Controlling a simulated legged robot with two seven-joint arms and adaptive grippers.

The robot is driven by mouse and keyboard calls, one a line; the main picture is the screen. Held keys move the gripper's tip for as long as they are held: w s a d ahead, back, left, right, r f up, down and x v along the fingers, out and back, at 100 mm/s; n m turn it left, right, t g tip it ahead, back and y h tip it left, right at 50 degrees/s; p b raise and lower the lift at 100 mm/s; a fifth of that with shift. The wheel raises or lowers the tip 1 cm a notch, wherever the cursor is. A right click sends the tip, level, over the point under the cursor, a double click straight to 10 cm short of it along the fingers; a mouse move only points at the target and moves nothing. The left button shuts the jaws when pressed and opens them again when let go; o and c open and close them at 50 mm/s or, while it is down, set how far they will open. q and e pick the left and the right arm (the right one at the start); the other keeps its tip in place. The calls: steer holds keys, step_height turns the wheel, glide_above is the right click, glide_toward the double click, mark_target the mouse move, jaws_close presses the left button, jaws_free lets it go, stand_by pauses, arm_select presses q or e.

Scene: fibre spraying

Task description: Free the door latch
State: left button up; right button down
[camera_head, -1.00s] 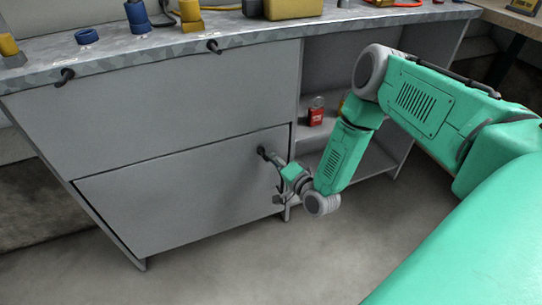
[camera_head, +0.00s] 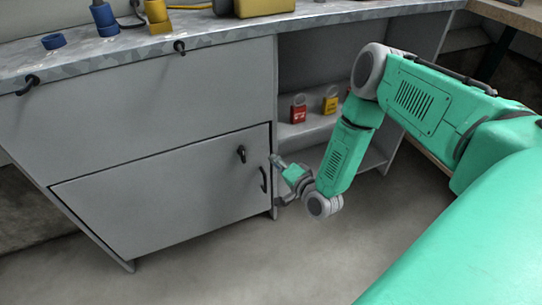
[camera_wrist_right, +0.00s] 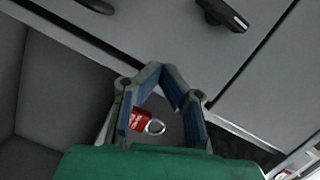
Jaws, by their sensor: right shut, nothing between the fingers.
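The dark door latch (camera_head: 241,153) sits near the upper right corner of the grey lower cabinet door (camera_head: 150,200). A dark curved handle (camera_head: 264,179) is below and right of it. The door looks closed. My right gripper (camera_head: 276,160) is just right of the latch, by the door's right edge, apart from the latch. My left gripper is out of view.
A red padlock (camera_head: 298,113) and a yellow padlock (camera_head: 330,104) stand on the open shelf to the right. The red padlock (camera_wrist_right: 140,122) shows behind the fingers in the wrist view. The worktop (camera_head: 220,28) overhangs above. Floor in front is clear.

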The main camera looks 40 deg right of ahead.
steer(key=shift+s+p, duration=0.9)
steer(key=shift+s, duration=2.7)
steer(key=s+a+r+n+g+y+p, duration=0.3)
steer(key=s+a+n+g+p, duration=0.55)
steer(key=a, duration=0.55)
arm_select(q)
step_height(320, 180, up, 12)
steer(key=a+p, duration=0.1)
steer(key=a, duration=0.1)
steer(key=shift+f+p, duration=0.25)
steer(key=shift+p, duration=0.1)
arm_select(e)
steer(key=s+d+r+n+g+h, duration=0.1)
steer(key=s+r+n+g, duration=0.2)
steer(key=s, duration=0.5)
steer(key=s+d+r+n+g+h, duration=0.1)
steer(key=s+r+n+g+h, duration=0.1)
steer(key=s+g, duration=0.3)
steer(key=shift+s+r+n, duration=0.65)
steer(key=shift+s+r, duration=0.2)
steer(key=shift+s, duration=0.8)
